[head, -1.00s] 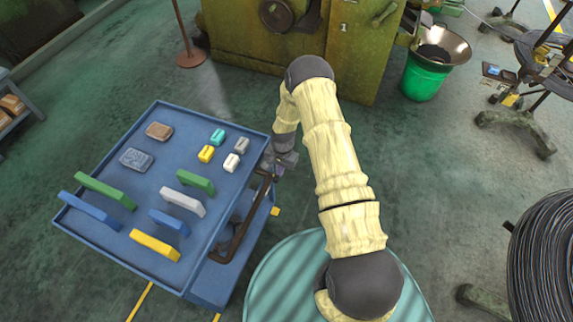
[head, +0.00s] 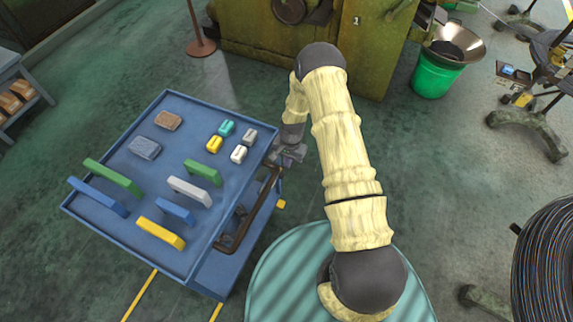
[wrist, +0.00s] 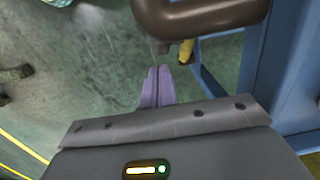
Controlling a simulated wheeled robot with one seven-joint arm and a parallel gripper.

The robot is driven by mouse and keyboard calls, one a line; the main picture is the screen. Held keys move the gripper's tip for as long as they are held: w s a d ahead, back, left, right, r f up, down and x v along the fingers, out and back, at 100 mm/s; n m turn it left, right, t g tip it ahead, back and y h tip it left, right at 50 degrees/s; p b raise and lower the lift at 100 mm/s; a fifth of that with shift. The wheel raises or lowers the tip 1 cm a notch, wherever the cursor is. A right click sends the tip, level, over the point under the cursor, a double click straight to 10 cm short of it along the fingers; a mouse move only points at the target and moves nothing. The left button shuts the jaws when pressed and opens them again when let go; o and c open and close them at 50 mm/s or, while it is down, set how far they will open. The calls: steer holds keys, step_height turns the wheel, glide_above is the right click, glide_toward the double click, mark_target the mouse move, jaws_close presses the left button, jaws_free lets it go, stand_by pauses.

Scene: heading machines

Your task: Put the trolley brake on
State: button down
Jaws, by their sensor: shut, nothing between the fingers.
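The blue trolley (head: 205,262) stands left of my arm, with a brown handle (head: 246,218) along its right side. The handle also crosses the top of the wrist view (wrist: 205,14). A small yellow part (head: 281,204) sticks out low at the trolley's right side; it shows partly beside the frame in the wrist view (wrist: 186,50). I cannot tell for certain that it is the brake. My gripper (head: 285,160) is at the handle's far end, by the tray's right corner. In the wrist view its lavender fingers (wrist: 157,85) are together and empty, pointing towards the floor near the yellow part.
The trolley's tray carries several coloured blocks and upright bars, such as a yellow bar (head: 160,232). A green machine (head: 300,50) stands behind, with a green bin (head: 436,78) at its right. A wire coil (head: 545,255) is at the right.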

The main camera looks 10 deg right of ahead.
step_height(320, 180, up, 11)
steer(key=b, duration=0.1)
steer(key=shift+d, duration=0.45)
steer(key=shift+r, duration=0.2)
steer(key=s+d+r+n+t, duration=0.1)
steer(key=s+r+n, duration=0.15)
steer(key=r, duration=0.55)
steer(key=s+r+n+t, duration=0.1)
steer(key=s+r, duration=0.3)
steer(key=r, duration=0.3)
steer(key=s+d+r+n+t, duration=0.1)
steer(key=s+r+n, duration=0.2)
steer(key=s+r, duration=0.5)
steer(key=s, duration=0.4)
steer(key=shift+s+r+n+h, duration=0.3)
steer(key=shift+s+n+h, duration=0.05)
steer(key=shift+h, duration=0.05)
steer(key=shift+d, duration=0.1)
